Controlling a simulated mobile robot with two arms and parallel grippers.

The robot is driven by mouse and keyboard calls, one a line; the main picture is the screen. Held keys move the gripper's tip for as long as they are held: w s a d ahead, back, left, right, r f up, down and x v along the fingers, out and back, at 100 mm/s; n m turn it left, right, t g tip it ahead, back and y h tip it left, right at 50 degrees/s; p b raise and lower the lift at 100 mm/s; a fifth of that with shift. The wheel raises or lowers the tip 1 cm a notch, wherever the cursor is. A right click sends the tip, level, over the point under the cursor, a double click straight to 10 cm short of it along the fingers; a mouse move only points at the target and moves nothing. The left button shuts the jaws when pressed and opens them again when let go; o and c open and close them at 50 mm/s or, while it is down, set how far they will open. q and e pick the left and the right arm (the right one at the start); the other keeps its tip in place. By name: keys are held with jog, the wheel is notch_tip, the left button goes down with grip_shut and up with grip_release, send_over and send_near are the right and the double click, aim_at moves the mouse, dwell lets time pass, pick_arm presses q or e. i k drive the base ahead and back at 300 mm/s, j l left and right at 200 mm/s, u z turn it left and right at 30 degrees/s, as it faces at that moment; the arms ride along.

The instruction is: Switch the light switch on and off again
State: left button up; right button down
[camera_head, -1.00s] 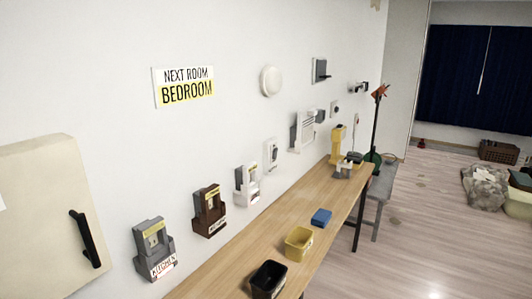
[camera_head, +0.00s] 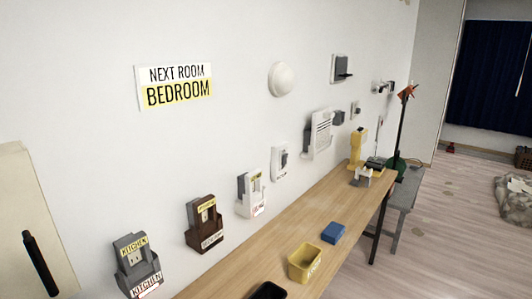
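Several switch-like units hang in a rising row on the white wall. A grey one labelled KITCHEN (camera_head: 137,267) is nearest, at lower left. To its right are a brown one (camera_head: 205,224) and a white one (camera_head: 251,193), each in a holder with a label. A small white plate with a grey middle (camera_head: 281,162) hangs further along; it looks like a switch, but its position cannot be told. A round white fixture (camera_head: 282,78), perhaps a lamp, is above it. Neither of my grippers shows in the view.
A long wooden table (camera_head: 315,215) runs along the wall under the units. On it are a black bin (camera_head: 268,291), a yellow bin (camera_head: 305,262) and a blue box (camera_head: 333,232). A cabinet with a black handle (camera_head: 41,264) is at lower left.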

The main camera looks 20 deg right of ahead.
aim_at(284, 158)
jog(key=i+l+u, duration=0.1)
jog(key=l, duration=0.4)
jog(key=i+l, duration=0.15)
jog(key=l, duration=0.4)
jog(key=i+l+u, duration=0.15)
jog(key=l, duration=0.35)
jog(key=i+l, duration=0.1)
jog(key=l, duration=0.45)
jog(key=u, duration=0.05)
